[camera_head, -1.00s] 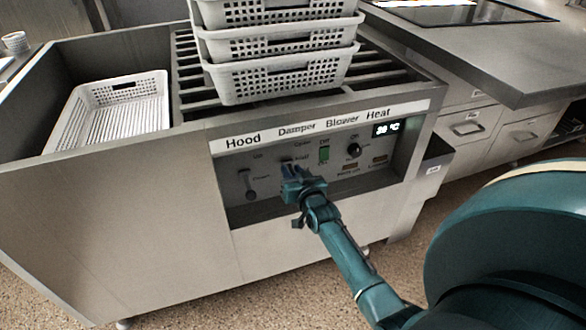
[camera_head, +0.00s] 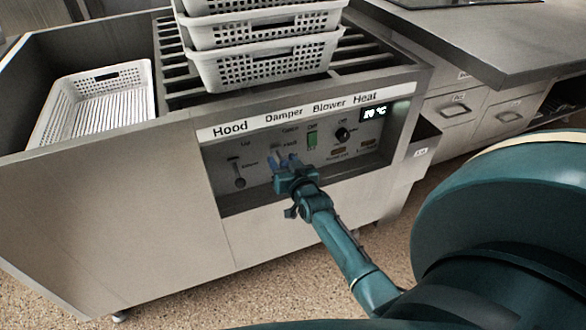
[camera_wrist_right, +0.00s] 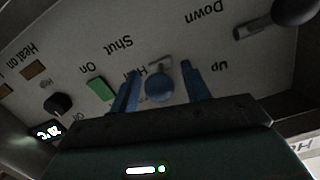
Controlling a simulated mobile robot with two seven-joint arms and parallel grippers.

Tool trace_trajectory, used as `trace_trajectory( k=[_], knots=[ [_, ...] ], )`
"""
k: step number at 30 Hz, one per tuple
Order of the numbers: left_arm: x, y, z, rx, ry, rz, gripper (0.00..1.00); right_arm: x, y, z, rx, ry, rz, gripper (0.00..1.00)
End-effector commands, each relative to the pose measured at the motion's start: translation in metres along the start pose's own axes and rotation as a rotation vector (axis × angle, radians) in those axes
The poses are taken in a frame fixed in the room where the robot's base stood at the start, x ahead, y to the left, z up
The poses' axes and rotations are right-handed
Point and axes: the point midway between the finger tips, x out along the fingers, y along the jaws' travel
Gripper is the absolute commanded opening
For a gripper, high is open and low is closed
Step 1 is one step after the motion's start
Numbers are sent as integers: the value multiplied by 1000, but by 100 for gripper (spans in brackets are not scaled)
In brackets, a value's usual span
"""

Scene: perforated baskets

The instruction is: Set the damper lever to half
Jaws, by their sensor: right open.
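The damper lever (camera_wrist_right: 160,88) has a round blue-grey knob and shows in the right wrist view, which sees the panel upside down. My right gripper (camera_wrist_right: 160,68) is open, with one blue finger on each side of the knob and a visible gap to both. The word Half beside the lever is partly hidden by the left-hand finger; Shut stands further off. In the head view my right gripper (camera_head: 284,163) is at the panel under the Damper label (camera_head: 284,116) and largely hides the lever. My left gripper is not in view.
The hood lever (camera_head: 239,178) is left of the damper on the control panel (camera_head: 222,192). The green blower switch (camera_head: 311,139) and black heat knob (camera_head: 343,134) are to its right. White perforated baskets (camera_head: 265,68) are stacked on the rack above; another basket (camera_head: 140,90) lies left.

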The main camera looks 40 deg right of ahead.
Motion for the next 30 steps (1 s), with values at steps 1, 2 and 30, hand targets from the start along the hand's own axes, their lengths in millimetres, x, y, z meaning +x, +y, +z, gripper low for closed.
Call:
trace_trajectory(
  k=[1,2,30],
  knots=[
    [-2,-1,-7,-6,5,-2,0,-11,0,-2,0,-2,1,47],
    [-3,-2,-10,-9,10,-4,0,-17,0,-2,0,-3,1,47],
    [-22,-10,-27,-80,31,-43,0,-117,0,0,1,0,0,47]
  ],
)
